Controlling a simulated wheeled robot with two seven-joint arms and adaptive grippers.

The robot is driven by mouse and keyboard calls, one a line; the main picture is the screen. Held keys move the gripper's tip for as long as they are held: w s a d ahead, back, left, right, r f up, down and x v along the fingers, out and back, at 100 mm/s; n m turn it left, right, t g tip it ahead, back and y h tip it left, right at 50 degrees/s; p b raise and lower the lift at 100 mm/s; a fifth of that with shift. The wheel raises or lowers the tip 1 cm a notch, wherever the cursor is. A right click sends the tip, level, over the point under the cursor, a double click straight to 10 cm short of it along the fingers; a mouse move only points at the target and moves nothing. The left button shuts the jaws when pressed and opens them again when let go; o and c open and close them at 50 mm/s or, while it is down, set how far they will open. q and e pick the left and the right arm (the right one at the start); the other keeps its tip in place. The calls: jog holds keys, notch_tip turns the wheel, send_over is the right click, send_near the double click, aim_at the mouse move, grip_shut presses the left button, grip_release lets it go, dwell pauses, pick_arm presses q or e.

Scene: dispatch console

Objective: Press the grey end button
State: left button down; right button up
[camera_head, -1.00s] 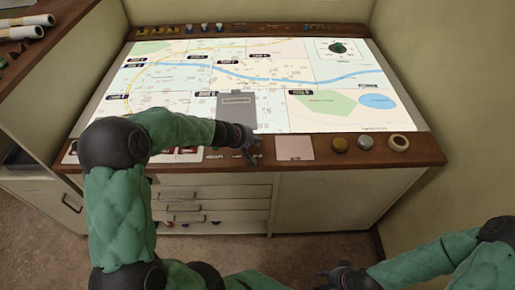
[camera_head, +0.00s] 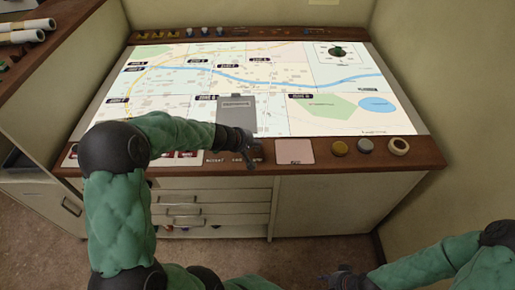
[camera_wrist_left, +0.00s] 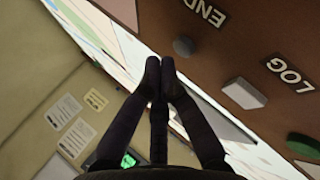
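The grey end button (camera_wrist_left: 183,47) is a small rounded knob on the brown console strip, beside the white END lettering (camera_wrist_left: 208,12) in the left wrist view. My left gripper (camera_wrist_left: 160,65) has its two dark fingertips together and empty, just beside the button in that picture; a small gap shows between them. In the head view my left gripper (camera_head: 251,160) hangs over the front strip of the console and hides the end button there. My right gripper (camera_head: 345,277) is low at the bottom, away from the console; its fingers are too dark to read.
A white button (camera_wrist_left: 243,93) with LOG lettering and a green button (camera_wrist_left: 303,145) sit along the same strip. The lit map (camera_head: 310,75) is behind.

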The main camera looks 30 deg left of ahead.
aim_at(256, 149)
dwell(0.4)
pick_arm(q)
jog(key=shift+f+b, duration=0.45)
jog(key=shift+b, duration=0.15)
jog(key=shift+f+b, duration=0.35)
jog(key=shift+b, duration=0.1)
dwell(0.6)
dwell(0.4)
jog(key=shift+r+p, duration=0.55)
jog(key=shift+r, duration=0.25)
jog(key=shift+r, duration=0.1)
notch_tip(256, 149, up, 5)
jog(key=p, duration=0.4)
